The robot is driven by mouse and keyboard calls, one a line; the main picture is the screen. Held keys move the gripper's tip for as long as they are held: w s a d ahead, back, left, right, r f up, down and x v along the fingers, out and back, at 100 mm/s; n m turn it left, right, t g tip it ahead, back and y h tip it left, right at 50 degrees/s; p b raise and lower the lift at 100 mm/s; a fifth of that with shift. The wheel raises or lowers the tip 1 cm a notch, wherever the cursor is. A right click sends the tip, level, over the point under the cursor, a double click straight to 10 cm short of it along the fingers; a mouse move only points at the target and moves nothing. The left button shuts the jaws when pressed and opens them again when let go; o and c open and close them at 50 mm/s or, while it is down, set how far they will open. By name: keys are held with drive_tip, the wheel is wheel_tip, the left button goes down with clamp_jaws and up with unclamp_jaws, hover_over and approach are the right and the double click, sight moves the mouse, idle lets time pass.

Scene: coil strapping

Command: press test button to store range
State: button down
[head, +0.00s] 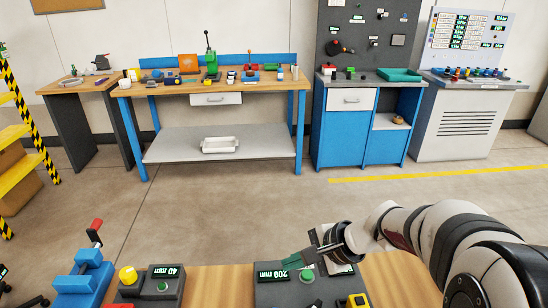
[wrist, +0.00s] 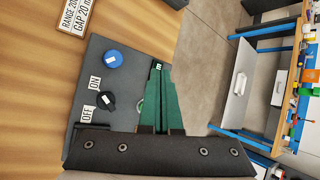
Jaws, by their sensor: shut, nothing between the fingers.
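A dark grey control box (head: 270,294) sits on the wooden bench at the bottom centre of the head view, its display (head: 272,273) reading 200 mm. A green button (head: 307,276) is on its top, right of the display. My gripper (head: 288,265) is shut and empty, its green fingers over the box near the display and button. I cannot tell whether they touch it. In the wrist view the fingers (wrist: 157,66) cover most of the display, and the green button is not clearly visible. The box there shows a blue knob (wrist: 113,58) and a black ON/OFF switch (wrist: 106,100).
A label plate (wrist: 76,14) with range and gap text lies on the wood. Workbenches stand across the floor.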

sight(312, 276)
drive_tip(key=w+d+f+m+t, duration=0.2)
drive_tip(key=w+d+f+m, duration=0.2)
drive_tip(key=w+d, duration=0.2)
drive_tip(key=shift+w+d+f+m+t+h, duration=0.2)
drive_tip(key=shift+w+d+m+t+h, duration=0.15)
drive_tip(key=shift+w, duration=0.65)
drive_tip(key=shift+f, duration=4.4)
drive_tip(key=shift+f, duration=0.4)
drive_tip(key=shift+f, duration=0.5)
drive_tip(key=shift+r, duration=0.9)
